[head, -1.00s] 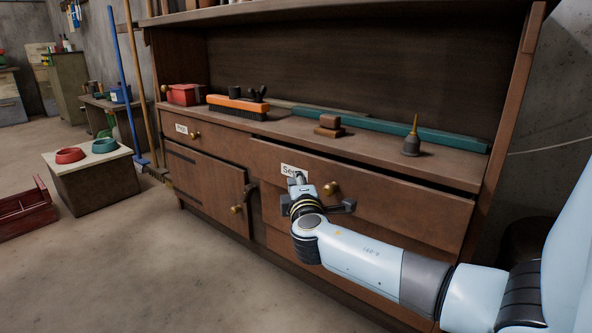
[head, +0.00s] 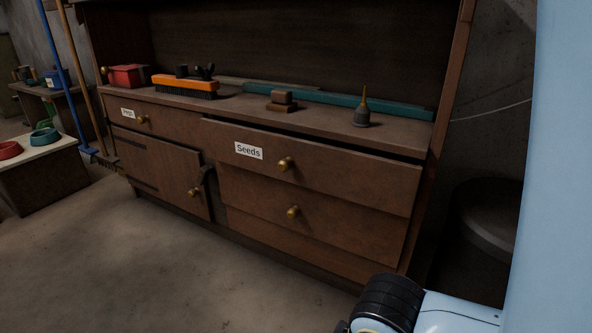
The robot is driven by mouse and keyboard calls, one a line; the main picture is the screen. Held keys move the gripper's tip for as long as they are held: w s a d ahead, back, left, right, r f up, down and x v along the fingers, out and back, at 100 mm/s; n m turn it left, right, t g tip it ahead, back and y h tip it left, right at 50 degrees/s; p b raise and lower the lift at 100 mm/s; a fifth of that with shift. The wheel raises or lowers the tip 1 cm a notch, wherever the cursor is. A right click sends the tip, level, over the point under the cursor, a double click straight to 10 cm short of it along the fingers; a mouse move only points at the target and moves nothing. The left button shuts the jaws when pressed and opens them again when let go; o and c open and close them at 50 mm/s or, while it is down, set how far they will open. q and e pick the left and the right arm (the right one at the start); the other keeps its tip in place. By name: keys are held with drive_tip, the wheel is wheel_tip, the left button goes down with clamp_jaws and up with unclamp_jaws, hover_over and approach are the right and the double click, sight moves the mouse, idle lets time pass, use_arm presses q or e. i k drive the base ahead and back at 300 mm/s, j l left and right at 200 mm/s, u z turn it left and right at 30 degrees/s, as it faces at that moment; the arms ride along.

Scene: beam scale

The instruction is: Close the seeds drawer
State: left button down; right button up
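The seeds drawer (head: 345,182) is the wide upper right drawer of the brown wooden bench, with a white "Seeds" label (head: 249,150) and a round brass knob (head: 285,164). Its front stands slightly forward of the cabinet, and a dark gap shows along its top edge under the worktop. My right arm shows at the bottom right, low and apart from the drawer. The fingers of my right gripper cannot be made out at the bottom edge. My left gripper is out of view.
Below is another drawer (head: 318,232) with a brass knob. A cabinet door (head: 160,171) on the left stands slightly ajar. The worktop holds an orange brush (head: 185,83), a red box (head: 129,76) and a dark bulb duster (head: 362,114). The floor in front is clear.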

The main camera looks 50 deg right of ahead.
sight(388, 183)
drive_tip(key=i+j+z, duration=0.1)
drive_tip(key=z, duration=0.3)
drive_tip(key=i+j+z, duration=0.1)
drive_tip(key=z, duration=0.3)
drive_tip(key=i+j+z, duration=0.1)
drive_tip(key=z, duration=0.3)
drive_tip(key=k+j, duration=0.05)
